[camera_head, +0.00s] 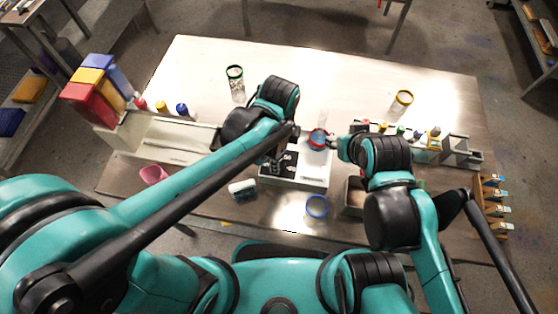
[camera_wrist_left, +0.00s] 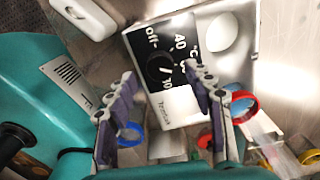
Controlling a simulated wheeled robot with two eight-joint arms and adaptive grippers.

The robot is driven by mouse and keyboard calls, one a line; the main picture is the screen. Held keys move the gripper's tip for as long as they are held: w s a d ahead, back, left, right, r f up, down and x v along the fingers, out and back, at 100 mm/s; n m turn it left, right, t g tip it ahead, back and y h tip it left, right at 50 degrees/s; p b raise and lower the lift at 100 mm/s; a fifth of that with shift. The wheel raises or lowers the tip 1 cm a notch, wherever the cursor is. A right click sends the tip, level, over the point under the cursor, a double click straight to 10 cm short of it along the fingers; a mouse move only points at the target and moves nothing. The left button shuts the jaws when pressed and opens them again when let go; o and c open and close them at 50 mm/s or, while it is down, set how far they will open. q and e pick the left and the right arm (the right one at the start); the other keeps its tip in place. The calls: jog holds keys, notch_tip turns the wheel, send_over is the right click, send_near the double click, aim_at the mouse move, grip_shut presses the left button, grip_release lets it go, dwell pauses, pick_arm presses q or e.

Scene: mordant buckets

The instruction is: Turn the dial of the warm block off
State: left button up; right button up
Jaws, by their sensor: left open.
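The warm block (camera_head: 300,180) is a pale box with a black dial panel on the worktable, partly hidden by my left arm in the head view. In the left wrist view the warm block (camera_wrist_left: 182,106) carries a round black dial (camera_wrist_left: 159,68) with "Off", "40" and "°C" printed around it. I cannot tell for sure where the dial points. My left gripper (camera_wrist_left: 162,93) is open, its two fingers apart over the panel's near edge, with the dial just beyond the fingertips.
A rack with small coloured items is at right. The table's far middle is clear.

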pick_arm(q)
jog(key=shift+f+b, duration=0.4)
jog(key=shift+f, duration=1.35)
jog(key=c, duration=1.2)
jog(key=shift+o, duration=0.2)
